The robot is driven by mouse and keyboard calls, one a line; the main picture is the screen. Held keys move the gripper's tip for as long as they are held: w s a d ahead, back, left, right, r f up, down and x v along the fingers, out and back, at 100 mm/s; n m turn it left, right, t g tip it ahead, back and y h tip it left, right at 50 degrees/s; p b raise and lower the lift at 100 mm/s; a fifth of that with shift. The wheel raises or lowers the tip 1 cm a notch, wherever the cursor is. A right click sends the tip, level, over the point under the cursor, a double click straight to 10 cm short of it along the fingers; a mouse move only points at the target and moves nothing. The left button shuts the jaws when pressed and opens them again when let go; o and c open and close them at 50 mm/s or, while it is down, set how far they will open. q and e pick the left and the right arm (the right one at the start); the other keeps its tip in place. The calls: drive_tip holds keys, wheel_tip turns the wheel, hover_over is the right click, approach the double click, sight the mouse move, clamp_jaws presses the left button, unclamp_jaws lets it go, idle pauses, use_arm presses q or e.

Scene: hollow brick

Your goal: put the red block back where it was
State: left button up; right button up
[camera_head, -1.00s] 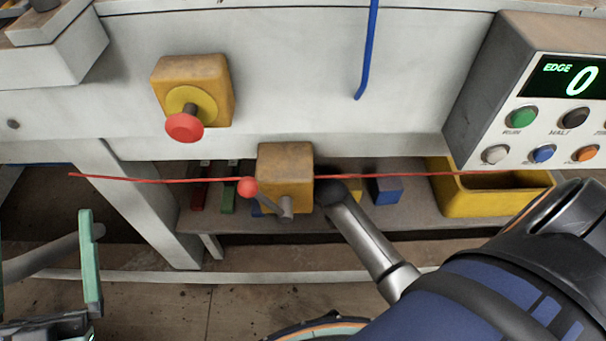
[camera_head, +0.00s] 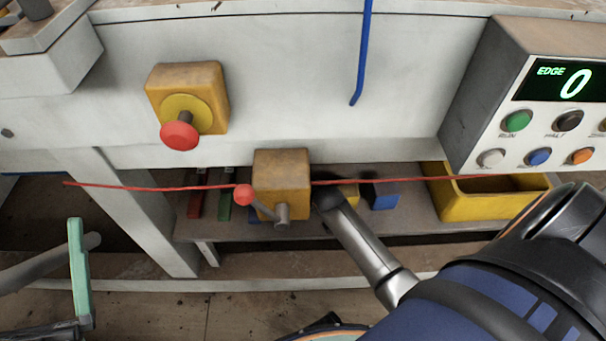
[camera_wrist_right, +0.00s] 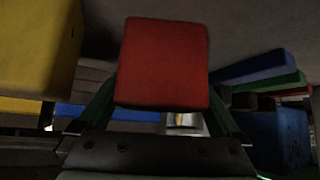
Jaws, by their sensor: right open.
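The red block (camera_wrist_right: 162,65) fills the upper middle of the right wrist view, directly ahead of my right gripper (camera_wrist_right: 160,100). Its green fingers stand apart on the block's left and right sides; the jaws are open, and their tips are partly hidden by the block. Whether the block rests on a surface is hard to tell. In the head view my right arm reaches in from the lower right towards the low shelf, and its gripper is hidden there. My left gripper (camera_head: 79,270) shows at the lower left with one green finger, apart from the bench; its opening is unclear.
The low shelf (camera_head: 400,220) holds a yellow block (camera_head: 349,194), a blue block (camera_head: 382,195) and a yellow bin (camera_head: 475,206). A red cord (camera_head: 130,186) spans its front, beside a yellow switch box (camera_head: 282,180). The wrist view shows a close yellow surface (camera_wrist_right: 35,45) left and blue pieces (camera_wrist_right: 282,135) right.

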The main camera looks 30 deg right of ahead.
drive_tip(key=shift+s+r, duration=0.1)
drive_tip(key=shift+r, duration=0.1)
drive_tip(key=p+v, duration=0.1)
drive_tip(key=v, duration=0.2)
drive_tip(key=shift+p, duration=0.35)
use_arm(q)
drive_tip(key=w+a+f+n+g+y+p, duration=0.1)
drive_tip(key=w+f+n+g+y, duration=0.15)
drive_tip(key=f, duration=0.45)
drive_tip(key=w+f+n+g+y, duration=0.1)
drive_tip(key=f+n+g+y, duration=0.15)
drive_tip(key=f, duration=0.45)
use_arm(e)
drive_tip(key=shift+v, duration=1.2)
use_arm(q)
drive_tip(key=s+f+n+g+y+p, duration=0.1)
drive_tip(key=s+f+g, duration=0.1)
drive_tip(key=f, duration=0.5)
drive_tip(key=s+f+g+y+p, duration=0.1)
drive_tip(key=s+f+g, duration=0.1)
drive_tip(key=f+g, duration=0.2)
drive_tip(key=shift+s+a+f+n+y, duration=0.25)
drive_tip(key=shift+f+n+y, duration=0.15)
drive_tip(key=shift+f, duration=1.15)
use_arm(e)
drive_tip(key=v, duration=0.6)
drive_tip(key=shift+s, duration=0.15)
